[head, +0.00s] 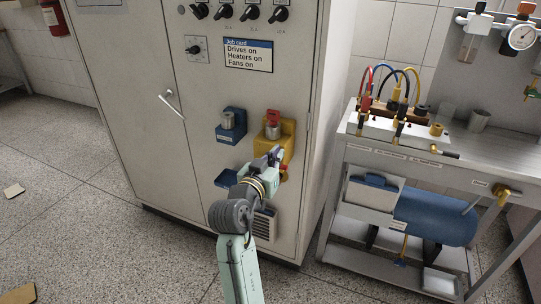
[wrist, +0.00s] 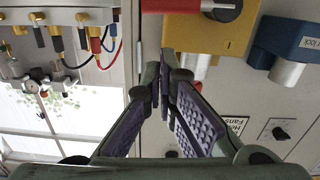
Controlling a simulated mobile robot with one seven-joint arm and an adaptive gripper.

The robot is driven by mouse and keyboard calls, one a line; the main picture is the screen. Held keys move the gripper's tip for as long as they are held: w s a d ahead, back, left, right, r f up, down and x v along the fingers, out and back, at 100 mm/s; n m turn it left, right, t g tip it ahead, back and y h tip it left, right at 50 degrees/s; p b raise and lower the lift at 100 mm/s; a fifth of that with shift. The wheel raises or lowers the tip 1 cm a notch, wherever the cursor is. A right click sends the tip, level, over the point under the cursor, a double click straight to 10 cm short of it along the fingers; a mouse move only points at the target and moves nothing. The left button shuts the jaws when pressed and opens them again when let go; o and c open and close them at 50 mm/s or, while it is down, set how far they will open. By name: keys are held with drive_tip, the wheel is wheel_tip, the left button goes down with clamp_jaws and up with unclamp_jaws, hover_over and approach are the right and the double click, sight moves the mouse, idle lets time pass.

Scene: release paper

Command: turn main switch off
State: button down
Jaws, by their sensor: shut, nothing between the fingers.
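A yellow box (head: 288,140) is mounted on the cabinet front, with a red part (head: 273,117) on its upper area. Another bit of red (head: 284,170) shows below it, partly hidden behind my gripper. In the wrist view, which is upside down, the yellow box (wrist: 236,36) carries a red bar (wrist: 178,6) beside a dark round part (wrist: 226,9). Which red part is the main switch handle I cannot tell for sure. My gripper (head: 277,153) is shut and empty in front of the yellow box's lower part. Its fingertips (wrist: 167,66) meet in the wrist view; contact with the box is unclear.
A blue box (head: 232,125) with a grey cylinder sits left of the yellow one. A job card (head: 249,56), a small knob (head: 194,50) and several black knobs are above. A metal bench (head: 345,205) with colored cables stands close on the right. Floor is open at left.

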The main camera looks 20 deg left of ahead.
drive_tip(key=shift+w+d+f, duration=0.1)
drive_tip(key=shift+w+f, duration=0.1)
drive_tip(key=shift+f, duration=0.9)
drive_tip(key=shift+d+f+m+b, duration=0.15)
drive_tip(key=shift+f+m+b, duration=0.5)
drive_tip(key=shift+b, duration=0.6)
